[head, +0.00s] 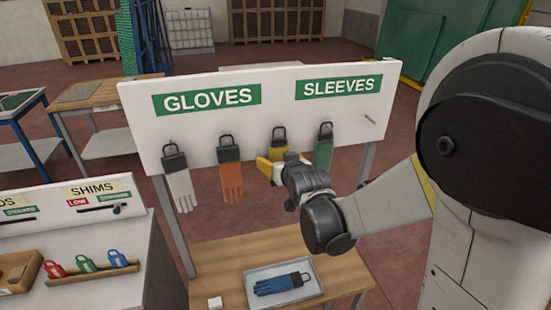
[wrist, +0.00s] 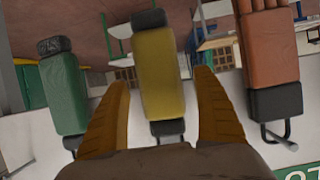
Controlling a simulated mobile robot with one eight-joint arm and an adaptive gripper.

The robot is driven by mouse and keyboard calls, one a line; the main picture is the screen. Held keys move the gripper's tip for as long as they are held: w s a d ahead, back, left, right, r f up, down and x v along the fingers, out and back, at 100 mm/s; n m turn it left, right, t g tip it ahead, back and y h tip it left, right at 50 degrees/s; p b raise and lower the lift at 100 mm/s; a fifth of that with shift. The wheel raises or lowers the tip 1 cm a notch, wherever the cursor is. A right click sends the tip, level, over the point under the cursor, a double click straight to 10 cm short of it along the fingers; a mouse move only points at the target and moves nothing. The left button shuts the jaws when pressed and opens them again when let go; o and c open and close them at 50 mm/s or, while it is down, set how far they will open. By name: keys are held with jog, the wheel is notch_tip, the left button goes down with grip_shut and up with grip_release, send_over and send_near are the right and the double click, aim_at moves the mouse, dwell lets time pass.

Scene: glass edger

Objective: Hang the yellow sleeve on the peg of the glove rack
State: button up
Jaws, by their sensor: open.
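The yellow sleeve (head: 279,143) hangs by its dark loop on the white glove rack (head: 140,110), between the orange glove and the green sleeve. My gripper (head: 268,165) is in front of it and hides its lower part in the head view. In the wrist view the yellow sleeve (wrist: 157,75) shows between my two open fingers (wrist: 162,85), with a gap on each side. A bare peg (head: 370,118) sticks out at the right end of the rack, below the SLEEVES sign.
The green sleeve (head: 323,150) hangs close to the right of my gripper, the orange glove (head: 231,182) and white glove (head: 181,188) to the left. Below, a wooden table (head: 225,260) bears a tray (head: 258,300) with a blue glove and a small white block (head: 215,303).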

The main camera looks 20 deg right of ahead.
jog(key=shift+w, duration=0.15)
jog(key=shift+c, duration=0.2)
jog(key=c, duration=1.2)
jog(key=shift+r, duration=0.15)
jog(key=shift+r+p, duration=0.35)
jog(key=shift+r, duration=0.05)
jog(key=s, duration=0.7)
jog(key=shift+s, duration=0.3)
